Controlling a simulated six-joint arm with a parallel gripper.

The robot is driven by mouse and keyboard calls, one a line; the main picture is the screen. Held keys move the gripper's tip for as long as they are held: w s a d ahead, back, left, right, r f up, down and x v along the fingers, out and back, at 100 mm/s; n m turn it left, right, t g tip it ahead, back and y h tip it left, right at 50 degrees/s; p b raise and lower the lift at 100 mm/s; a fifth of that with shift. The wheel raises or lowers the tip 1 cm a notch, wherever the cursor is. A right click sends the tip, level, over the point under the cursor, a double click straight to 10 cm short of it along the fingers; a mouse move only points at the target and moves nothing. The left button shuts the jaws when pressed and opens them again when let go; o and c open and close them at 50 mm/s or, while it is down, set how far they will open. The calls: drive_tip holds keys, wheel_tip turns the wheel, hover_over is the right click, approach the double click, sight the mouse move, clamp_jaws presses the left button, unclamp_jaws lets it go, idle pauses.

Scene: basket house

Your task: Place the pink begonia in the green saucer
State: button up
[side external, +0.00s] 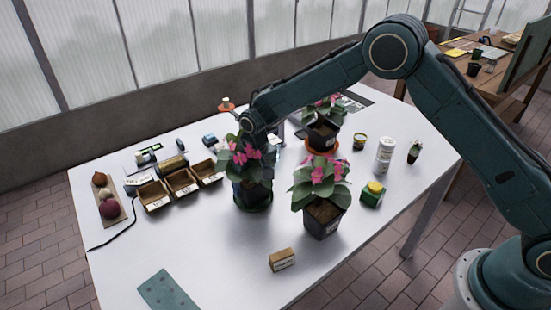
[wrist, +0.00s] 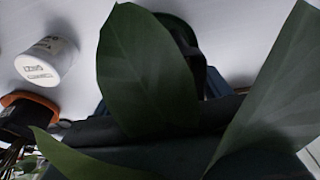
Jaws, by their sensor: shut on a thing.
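A pink-flowered plant (side external: 246,156) in a dark pot (side external: 252,194) stands upright at mid-table, at the end of my arm. The green saucer (side external: 262,207) shows directly under this pot; I cannot tell whether the pot rests in it or hangs just above. My gripper (side external: 250,130) is shut on this potted plant, its fingers mostly hidden by leaves. A second pink-flowered plant (side external: 320,183) stands to the right, a third (side external: 322,112) behind in an orange saucer (side external: 321,151).
Several small brown boxes (side external: 180,183) and a tray of bulbs (side external: 109,197) lie left. A labelled block (side external: 281,259) and green card (side external: 167,290) lie in front, with free table around.

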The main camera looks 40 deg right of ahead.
sight(256, 183)
drive_tip(key=shift+f, duration=0.25)
drive_tip(key=o, duration=1.1)
drive_tip(key=shift+o, duration=0.2)
wheel_tip(256, 183, up, 12)
drive_tip(key=s, duration=0.1)
drive_tip(key=shift+s+r, duration=0.25)
drive_tip(key=shift+s, duration=0.15)
